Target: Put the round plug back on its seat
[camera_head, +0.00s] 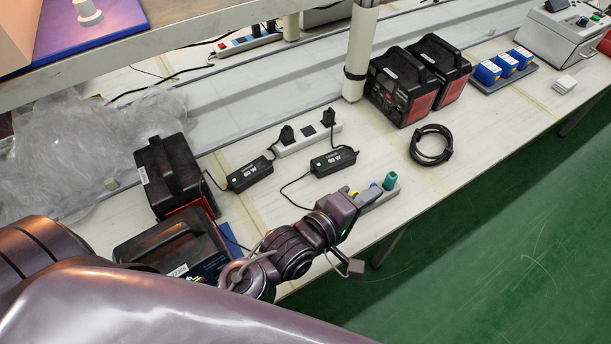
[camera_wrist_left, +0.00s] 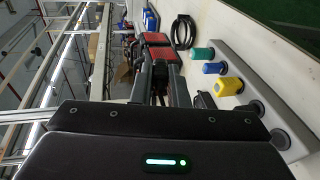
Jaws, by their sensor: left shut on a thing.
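My left gripper (camera_head: 346,203) is low over the near end of a grey plug block (camera_head: 383,198) on the bench. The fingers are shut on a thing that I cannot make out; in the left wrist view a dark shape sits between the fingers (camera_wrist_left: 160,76). The block also shows in that view (camera_wrist_left: 245,69). A teal plug (camera_wrist_left: 203,53), a blue plug (camera_wrist_left: 214,67) and a yellow plug (camera_wrist_left: 228,87) stand along it, beside the fingers. Two grey round spots (camera_wrist_left: 257,107) lie toward its near end. Which plug is the round one is not clear. My right gripper is out of view.
Two black chargers (camera_head: 333,161) and a white power strip (camera_head: 308,139) lie behind the gripper. Black-and-red power units (camera_head: 170,172) stand left, and more (camera_head: 405,82) stand farther back. A coiled black cable (camera_head: 431,146) lies right. The bench's front edge is close to the block.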

